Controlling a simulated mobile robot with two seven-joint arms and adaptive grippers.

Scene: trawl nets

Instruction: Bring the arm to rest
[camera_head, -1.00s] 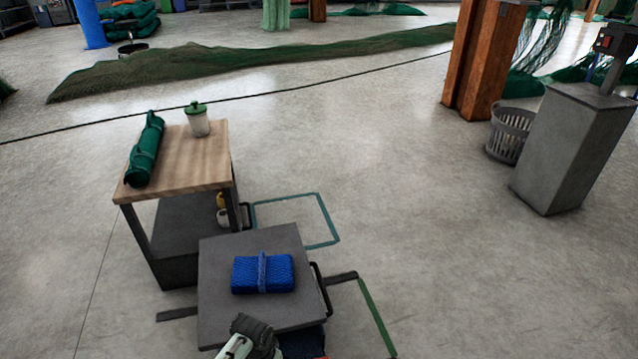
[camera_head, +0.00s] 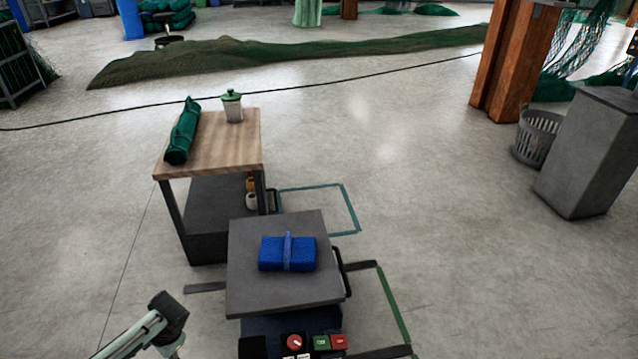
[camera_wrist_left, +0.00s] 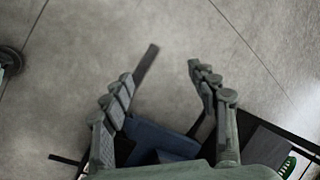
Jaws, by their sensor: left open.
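My left arm comes in at the bottom left of the head view, its end a dark block (camera_head: 168,314) beside the grey-topped cart; the fingers cannot be made out there. In the left wrist view my left gripper (camera_wrist_left: 160,80) is open and empty, its two fingers spread above bare floor. A folded blue net bundle (camera_head: 287,253) with a band round it lies on the grey cart top (camera_head: 250,290), apart from the gripper. My right gripper is not in view.
A wooden-topped table (camera_head: 225,150) behind the cart holds a green roll (camera_head: 183,132) and a lidded jar (camera_head: 232,106). Red and green buttons (camera_head: 318,343) show below the cart top. A grey pedestal (camera_head: 588,155) and basket (camera_head: 537,138) stand right. Open floor lies between.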

